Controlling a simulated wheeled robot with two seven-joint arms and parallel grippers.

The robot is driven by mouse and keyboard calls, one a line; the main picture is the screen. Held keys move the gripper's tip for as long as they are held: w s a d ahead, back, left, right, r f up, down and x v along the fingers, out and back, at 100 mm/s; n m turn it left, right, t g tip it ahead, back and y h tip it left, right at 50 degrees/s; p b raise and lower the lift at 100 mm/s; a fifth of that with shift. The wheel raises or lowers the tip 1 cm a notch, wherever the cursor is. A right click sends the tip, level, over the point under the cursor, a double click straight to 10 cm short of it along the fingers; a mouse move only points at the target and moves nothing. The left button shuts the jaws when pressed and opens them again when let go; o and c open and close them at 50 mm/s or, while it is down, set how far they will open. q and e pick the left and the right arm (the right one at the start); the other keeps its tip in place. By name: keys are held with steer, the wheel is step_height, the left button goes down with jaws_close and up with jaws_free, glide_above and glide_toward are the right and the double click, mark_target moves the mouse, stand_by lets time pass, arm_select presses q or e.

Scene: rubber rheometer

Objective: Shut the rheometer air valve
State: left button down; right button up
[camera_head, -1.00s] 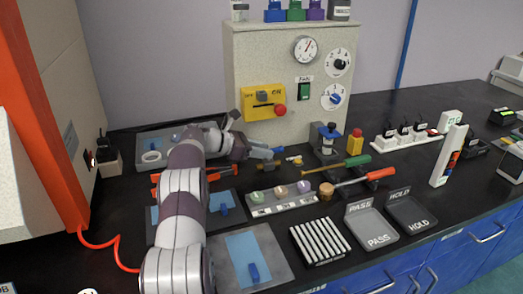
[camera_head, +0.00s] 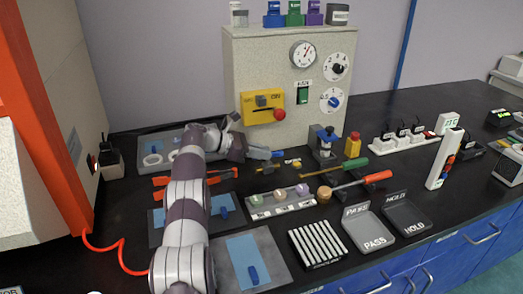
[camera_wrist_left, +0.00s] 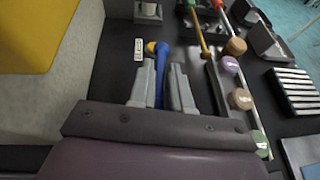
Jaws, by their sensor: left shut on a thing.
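The air valve shows in the head view as a small brass-yellow body (camera_head: 268,168) at the foot of the grey panel, with a blue lever (camera_head: 265,153) beside it. My left gripper (camera_head: 251,153) is at the lever. In the wrist view its two fingers (camera_wrist_left: 162,82) are shut on the lever, one on each side. My right gripper is not in view.
The grey panel (camera_head: 245,65) with a yellow switch box (camera_head: 254,97) stands behind the valve. Screwdrivers (camera_head: 333,169), a rack of round-topped pieces (camera_head: 285,207) and a small press (camera_head: 325,143) are close by. PASS (camera_head: 369,240) and HOLD (camera_head: 410,219) trays lie farther right.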

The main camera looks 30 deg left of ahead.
arm_select(q)
steer(key=shift+s+f, duration=0.1)
steer(key=shift+f, duration=0.3)
steer(key=c, duration=1.2)
jaws_free()
steer(key=shift+o, duration=0.2)
steer(key=shift+a, duration=0.1)
steer(key=shift+r, duration=0.15)
steer(key=shift+s+a+r, duration=0.15)
steer(key=shift+a, duration=0.05)
steer(key=p+v, duration=0.2)
steer(key=v, duration=0.9)
steer(key=shift+a+r, duration=0.15)
steer(key=shift+r, duration=0.05)
steer(key=shift+s+a, duration=0.25)
steer(key=shift+s, duration=0.05)
